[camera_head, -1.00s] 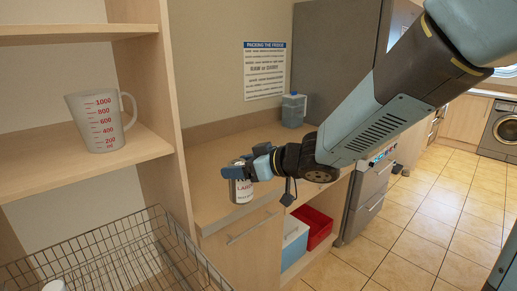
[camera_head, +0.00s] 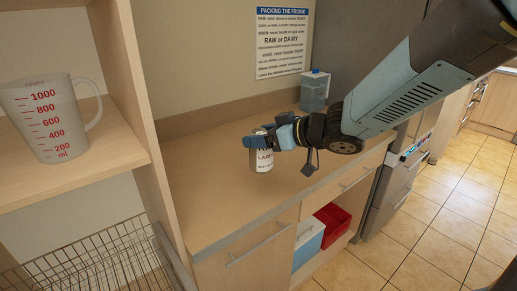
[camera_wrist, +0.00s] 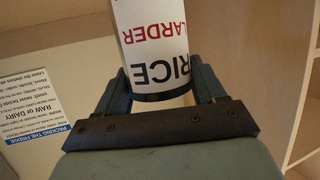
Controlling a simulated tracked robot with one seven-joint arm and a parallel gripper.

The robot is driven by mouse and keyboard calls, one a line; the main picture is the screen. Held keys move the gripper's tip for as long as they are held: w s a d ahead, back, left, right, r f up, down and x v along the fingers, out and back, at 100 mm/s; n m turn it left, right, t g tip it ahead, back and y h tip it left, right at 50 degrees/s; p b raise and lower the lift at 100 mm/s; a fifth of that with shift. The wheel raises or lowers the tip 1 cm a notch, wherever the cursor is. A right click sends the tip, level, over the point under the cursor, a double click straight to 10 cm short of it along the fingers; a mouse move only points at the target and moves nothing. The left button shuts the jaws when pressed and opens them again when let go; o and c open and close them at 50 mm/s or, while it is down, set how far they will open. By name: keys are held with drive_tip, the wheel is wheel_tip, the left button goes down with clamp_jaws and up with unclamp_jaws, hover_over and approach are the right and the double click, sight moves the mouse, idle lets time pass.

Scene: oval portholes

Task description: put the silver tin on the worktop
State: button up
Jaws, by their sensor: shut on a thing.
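The tin (camera_head: 262,161) is pale grey-white with a printed label. In the wrist view the tin (camera_wrist: 155,42) shows "LARDER" and "RICE" upside down and a dark rim. My gripper (camera_head: 262,138) is shut on the tin near its top, one finger on each side, and holds it upright. The tin appears over the worktop (camera_head: 225,200), left of its middle. I cannot tell whether its base touches the surface.
A blue-lidded container (camera_head: 314,92) stands at the back of the worktop. A shelf unit with a measuring jug (camera_head: 55,120) and a wire basket (camera_head: 95,265) is on the left. Blue and red bins (camera_head: 333,222) sit below. Worktop around the tin is clear.

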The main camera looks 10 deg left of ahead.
drive_tip(key=shift+w+a+f, duration=1.05)
drive_tip(key=shift+w+f, duration=0.7)
drive_tip(key=shift+f, duration=0.3)
drive_tip(key=shift+w+a+f, duration=1)
drive_tip(key=shift+w+f, duration=0.75)
drive_tip(key=shift+f, duration=0.3)
drive_tip(key=shift+w+a+f, duration=1.05)
drive_tip(key=shift+w+f, duration=0.7)
drive_tip(key=shift+f, duration=0.3)
drive_tip(key=o, duration=1.4)
drive_tip(key=shift+f, duration=0.1)
